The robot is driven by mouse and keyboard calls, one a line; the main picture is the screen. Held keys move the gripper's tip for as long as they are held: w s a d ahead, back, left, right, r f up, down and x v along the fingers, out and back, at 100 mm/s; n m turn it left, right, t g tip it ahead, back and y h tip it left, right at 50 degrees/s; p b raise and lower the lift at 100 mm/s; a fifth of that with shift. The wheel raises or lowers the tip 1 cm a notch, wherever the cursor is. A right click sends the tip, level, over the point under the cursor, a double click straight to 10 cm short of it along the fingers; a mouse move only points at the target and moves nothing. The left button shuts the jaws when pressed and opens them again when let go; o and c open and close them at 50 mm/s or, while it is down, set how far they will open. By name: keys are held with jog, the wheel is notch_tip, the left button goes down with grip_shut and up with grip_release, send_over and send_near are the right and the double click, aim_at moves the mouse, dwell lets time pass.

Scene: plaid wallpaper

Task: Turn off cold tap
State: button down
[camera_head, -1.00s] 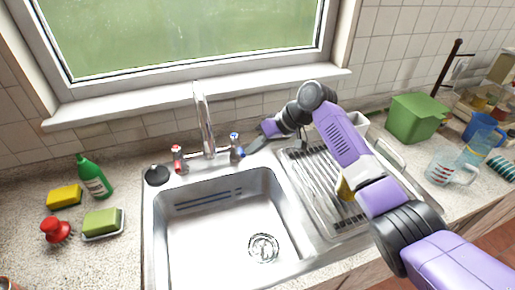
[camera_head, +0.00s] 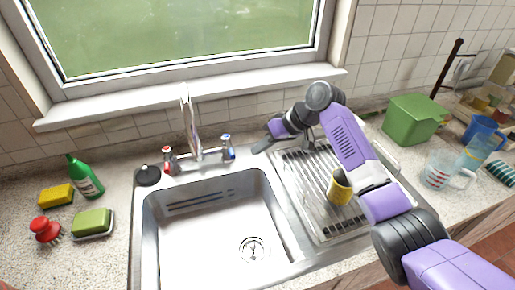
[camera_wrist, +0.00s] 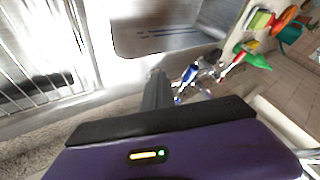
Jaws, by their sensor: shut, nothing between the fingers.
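The cold tap (camera_head: 228,148), a small metal handle with a blue marking, stands right of the tall chrome spout (camera_head: 191,125). A red-marked tap (camera_head: 169,159) stands on the spout's left. My gripper (camera_head: 261,146) is shut and empty, a short gap to the right of the cold tap, low over the sink's back edge. In the wrist view, the shut fingers (camera_wrist: 156,86) point toward the blue part of the cold tap (camera_wrist: 190,73), just right of the fingertips. No stream of water is clear in the basin.
The sink basin (camera_head: 172,245) is empty. On the right, the draining rack (camera_head: 312,205) holds a yellow mug (camera_head: 339,188). A black round stopper (camera_head: 148,175), green bottle (camera_head: 84,178) and sponges are on the left. A green box (camera_head: 411,119) stands right of my arm.

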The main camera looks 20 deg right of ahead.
jog(key=s+a+b+v, duration=0.1)
jog(key=b+v, duration=0.1)
jog(key=v, duration=0.7)
jog(key=w+d+r+m+t+h, duration=0.1)
jog(key=w+d+r+m+t, duration=0.1)
jog(key=w+r+t, duration=0.5)
jog(key=s+f+m+t+h, duration=0.3)
jog(key=s+f+t, duration=0.15)
jog(key=s, duration=0.35)
jog(key=s+f+m+t+h, duration=0.2)
jog(key=s+f+t+h, duration=0.15)
jog(key=s+f, duration=0.4)
jog(key=s+a+f+n+g, duration=0.1)
jog(key=s+a+g, duration=0.1)
jog(key=s, duration=1.8)
jog(key=s+a+f+n+g, duration=0.2)
jog(key=s, duration=1.8)
jog(key=shift+a+n, duration=0.3)
jog(key=shift+y, duration=0.25)
